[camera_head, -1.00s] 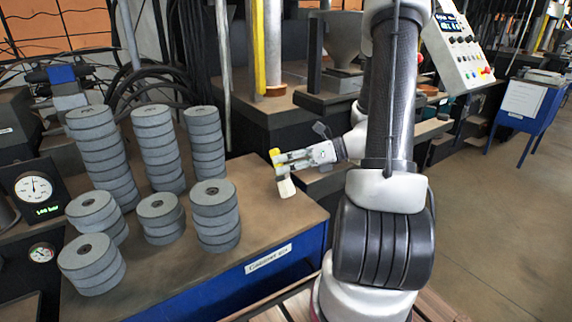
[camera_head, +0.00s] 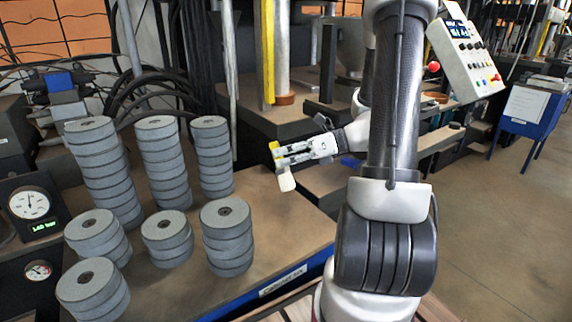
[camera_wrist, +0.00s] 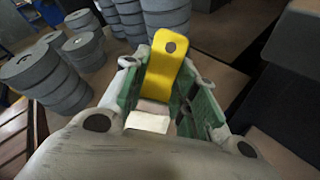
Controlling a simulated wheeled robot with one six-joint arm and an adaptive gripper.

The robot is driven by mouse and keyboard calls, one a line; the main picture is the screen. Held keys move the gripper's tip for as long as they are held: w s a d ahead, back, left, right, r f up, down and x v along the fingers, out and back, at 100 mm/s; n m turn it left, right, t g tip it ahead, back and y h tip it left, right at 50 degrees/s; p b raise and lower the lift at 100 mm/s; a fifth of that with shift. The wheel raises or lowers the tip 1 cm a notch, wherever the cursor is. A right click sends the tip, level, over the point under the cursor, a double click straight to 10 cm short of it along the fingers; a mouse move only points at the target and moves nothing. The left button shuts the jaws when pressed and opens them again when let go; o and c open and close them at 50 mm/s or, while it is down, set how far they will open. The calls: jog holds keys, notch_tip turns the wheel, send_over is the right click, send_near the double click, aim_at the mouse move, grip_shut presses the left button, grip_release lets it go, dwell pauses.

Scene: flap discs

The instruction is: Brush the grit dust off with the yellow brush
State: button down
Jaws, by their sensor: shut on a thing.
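My gripper (camera_head: 282,155) is shut on the yellow brush (camera_wrist: 165,72). It holds the brush above the right part of the brown table top (camera_head: 262,232). In the wrist view the yellow handle, with a dark round spot near its end, sits between the green-lined fingers. The pale bristle head (camera_head: 286,181) hangs below the fingers in the head view, and I cannot tell whether it touches the table. The bench looks brown and dusty, but I cannot make out separate grit dust. Grey flap discs stand in several stacks left of my gripper, the nearest at front right (camera_head: 227,245).
A pressure gauge (camera_head: 29,206) stands at the left edge. A dark machine with a yellow post (camera_head: 267,50) rises behind the bench. A control panel (camera_head: 466,55) is at upper right. Bare table lies between the disc stacks and my gripper.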

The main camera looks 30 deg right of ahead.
jog(key=shift+r, duration=2.25)
